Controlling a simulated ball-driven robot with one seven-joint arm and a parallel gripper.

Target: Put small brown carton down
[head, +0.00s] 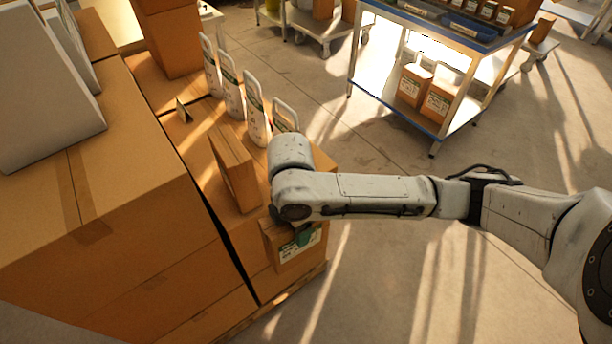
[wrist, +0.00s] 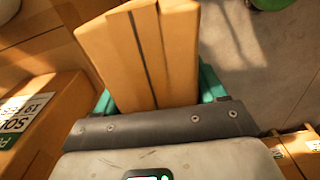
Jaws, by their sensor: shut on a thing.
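The small brown carton (head: 285,256) with a white and green label hangs under the end of my arm in the head view, by the near right edge of the stacked large boxes. In the wrist view the carton (wrist: 140,55) shows its brown top with a dark seam down the middle. My gripper (head: 303,236) is shut on it, with teal fingers on both sides in the wrist view (wrist: 156,92). My arm hides part of the carton in the head view. I cannot tell whether its underside touches anything.
Large brown boxes (head: 110,200) fill the left. A narrow upright carton (head: 235,168) and several white bottles (head: 231,85) stand on the stack near my gripper. A blue-edged metal cart (head: 440,118) with cartons stands at the back right. The floor right of the stack is clear.

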